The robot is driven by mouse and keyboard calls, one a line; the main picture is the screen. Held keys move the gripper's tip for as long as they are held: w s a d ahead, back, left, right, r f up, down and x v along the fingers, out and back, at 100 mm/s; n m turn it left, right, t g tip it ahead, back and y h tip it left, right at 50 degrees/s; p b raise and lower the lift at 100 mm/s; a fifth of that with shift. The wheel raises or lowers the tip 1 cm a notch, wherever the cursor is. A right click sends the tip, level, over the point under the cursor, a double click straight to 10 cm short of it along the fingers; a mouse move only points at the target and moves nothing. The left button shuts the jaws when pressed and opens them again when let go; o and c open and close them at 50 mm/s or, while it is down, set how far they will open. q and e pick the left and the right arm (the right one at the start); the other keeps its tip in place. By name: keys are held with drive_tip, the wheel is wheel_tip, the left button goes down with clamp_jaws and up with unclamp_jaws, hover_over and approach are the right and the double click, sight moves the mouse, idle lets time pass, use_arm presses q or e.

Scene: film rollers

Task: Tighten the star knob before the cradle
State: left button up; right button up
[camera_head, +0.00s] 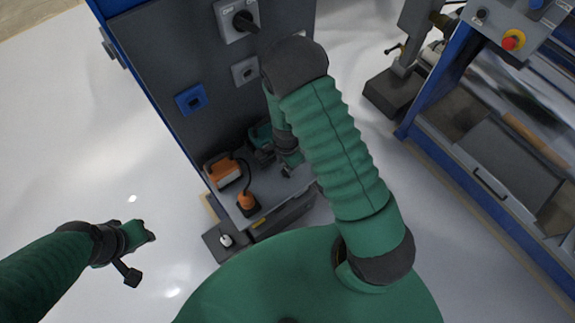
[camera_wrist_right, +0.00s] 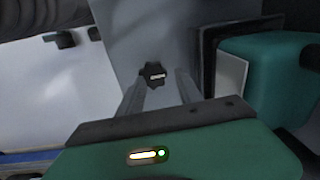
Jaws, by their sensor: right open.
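The star knob (camera_wrist_right: 153,75) is small, dark and lobed, with a pale bar on its face. It sits on a grey panel in the right wrist view, between and just past the fingertips. My right gripper (camera_wrist_right: 158,82) is open, with a finger on each side of the knob; contact cannot be told. In the head view my right gripper (camera_head: 288,168) is low over the grey shelf, partly hidden by my arm, and the knob cannot be made out. A teal body (camera_wrist_right: 265,75) with a dark-and-pale plate is right of the knob; I cannot tell whether this is the cradle. My left gripper (camera_head: 130,258) is over the pale floor.
The shelf (camera_head: 272,212) carries an orange device (camera_head: 222,171) and an orange-and-black piece (camera_head: 247,200). A dark cabinet panel (camera_head: 165,55) with a blue edge rises behind. A blue-framed machine (camera_head: 510,185) stands at the right. The floor at the left is clear.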

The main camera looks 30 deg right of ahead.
sight(287, 176)
use_arm(q)
drive_tip(key=shift+f, duration=0.3)
use_arm(e)
drive_tip(key=shift+s+a+f+g, duration=0.15)
drive_tip(key=shift+s+a+f, duration=0.25)
drive_tip(key=shift+s, duration=0.2)
drive_tip(key=shift+s+a+f+g, duration=0.15)
drive_tip(key=shift+s+a+f, duration=0.1)
drive_tip(key=shift+s+f, duration=0.3)
drive_tip(key=r, duration=0.2)
drive_tip(key=w+r, duration=0.1)
drive_tip(key=r, duration=0.1)
drive_tip(key=w+r+p, duration=0.1)
drive_tip(key=r, duration=0.1)
drive_tip(key=shift+d+r, duration=0.2)
drive_tip(key=shift+d, duration=0.2)
use_arm(q)
drive_tip(key=r+p, duration=0.1)
drive_tip(key=w+r, duration=0.1)
drive_tip(key=r+p, duration=0.1)
drive_tip(key=shift+w+d+p, duration=0.2)
drive_tip(key=shift+d+p, duration=0.05)
drive_tip(key=shift+p, duration=0.05)
use_arm(e)
wheel_tip(287, 176, up, 12)
drive_tip(key=shift+s+d, duration=0.2)
drive_tip(key=shift+s, duration=0.05)
